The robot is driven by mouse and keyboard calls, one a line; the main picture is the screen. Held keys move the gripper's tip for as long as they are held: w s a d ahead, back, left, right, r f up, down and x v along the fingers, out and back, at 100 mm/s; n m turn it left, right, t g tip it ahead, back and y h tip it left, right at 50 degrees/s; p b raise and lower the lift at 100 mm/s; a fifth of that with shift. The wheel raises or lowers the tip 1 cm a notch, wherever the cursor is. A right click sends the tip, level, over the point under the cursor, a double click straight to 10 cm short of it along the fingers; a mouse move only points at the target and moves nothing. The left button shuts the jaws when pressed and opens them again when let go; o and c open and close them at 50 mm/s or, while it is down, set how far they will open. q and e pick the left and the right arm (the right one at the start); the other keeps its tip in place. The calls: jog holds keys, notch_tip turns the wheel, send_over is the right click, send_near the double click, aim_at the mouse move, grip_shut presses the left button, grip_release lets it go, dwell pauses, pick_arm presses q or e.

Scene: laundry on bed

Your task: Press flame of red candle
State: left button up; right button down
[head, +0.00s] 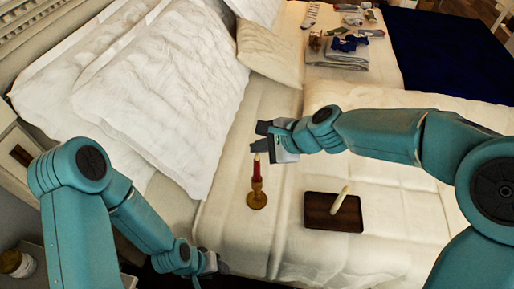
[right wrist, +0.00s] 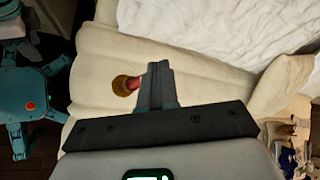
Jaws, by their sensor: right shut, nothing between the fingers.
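The red candle (head: 256,172) stands upright in a gold-brown holder (head: 257,200) on the bed. A small pale tip, perhaps its flame, shows at its top. My right gripper (head: 259,138) is shut and empty, just above and slightly right of the candle top in the head view. In the right wrist view, the shut fingers (right wrist: 158,68) are beside the red candle (right wrist: 134,83), seen from above, and hide its upper end. I cannot tell whether they touch it. My left gripper (head: 212,264) is low near the bed's front edge, and its jaws are unclear.
A dark brown tray (head: 318,218) with a cream candle (head: 340,200) lies right of the red candle. White pillows (head: 170,90) fill the left. Folded clothes (head: 338,52) lie at the back. Bare sheet surrounds the holder.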

notch_tip(320, 180, up, 6)
jog(key=p, duration=0.5)
jog(key=shift+p, duration=0.35)
jog(key=shift+w+f, duration=0.1)
